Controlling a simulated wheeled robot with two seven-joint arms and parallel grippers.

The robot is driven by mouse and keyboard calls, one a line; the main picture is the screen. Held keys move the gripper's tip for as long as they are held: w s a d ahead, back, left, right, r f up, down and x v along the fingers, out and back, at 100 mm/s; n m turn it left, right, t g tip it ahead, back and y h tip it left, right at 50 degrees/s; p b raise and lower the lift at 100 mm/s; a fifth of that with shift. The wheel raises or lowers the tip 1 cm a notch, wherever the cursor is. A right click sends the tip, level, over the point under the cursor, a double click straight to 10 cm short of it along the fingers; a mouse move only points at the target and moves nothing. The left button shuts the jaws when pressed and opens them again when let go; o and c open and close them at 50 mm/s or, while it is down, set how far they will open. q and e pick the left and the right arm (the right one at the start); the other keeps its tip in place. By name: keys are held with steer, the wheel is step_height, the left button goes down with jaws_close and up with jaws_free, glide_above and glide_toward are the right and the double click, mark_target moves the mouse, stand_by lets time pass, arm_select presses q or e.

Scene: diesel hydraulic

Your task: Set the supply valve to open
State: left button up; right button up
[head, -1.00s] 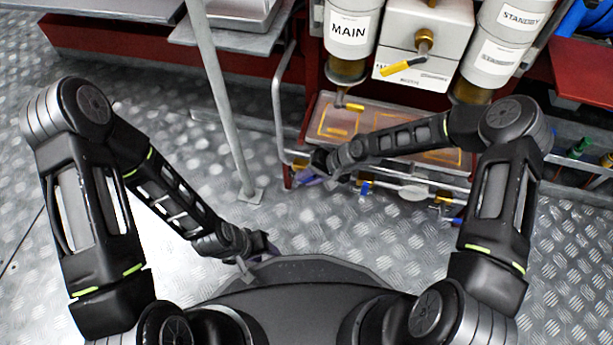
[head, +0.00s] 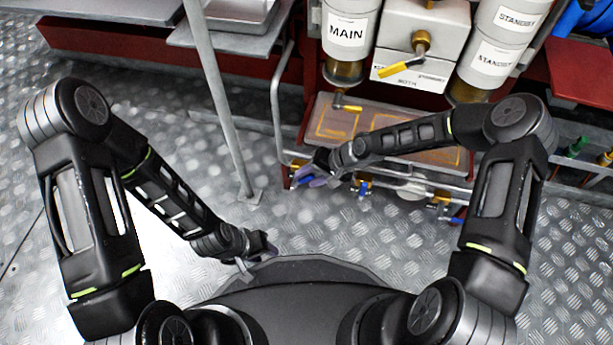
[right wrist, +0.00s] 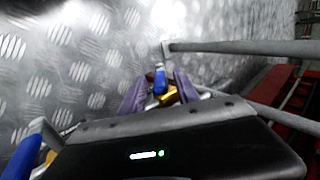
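My right gripper (head: 312,178) reaches in front of the lower pipe rail below the filter unit. In the right wrist view its two purple fingers (right wrist: 161,92) are apart. A blue lever handle (right wrist: 160,80) with a brass valve body (right wrist: 170,97) shows between them; contact cannot be told. In the head view this valve is largely hidden by the gripper. Other blue-handled valves show along the rail, one with a blue handle (head: 363,188) and a brass one (head: 440,198). No label shows which is the supply valve. My left gripper (head: 258,257) hangs empty over the floor, fingers apart.
Canisters marked MAIN (head: 347,30) and STANDBY (head: 495,55) flank a block with a yellow lever (head: 402,66). A drip tray (head: 335,120) lies below. A grey post (head: 222,110) stands left of my right gripper. The plated floor at left is open.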

steer(key=p+v, duration=0.2)
steer(key=v, duration=0.3)
steer(key=shift+d+r, duration=0.1)
steer(key=shift+r, duration=0.25)
steer(key=shift+s+d+r, duration=0.15)
steer(key=shift+d+r, duration=0.05)
steer(key=shift+c, duration=0.5)
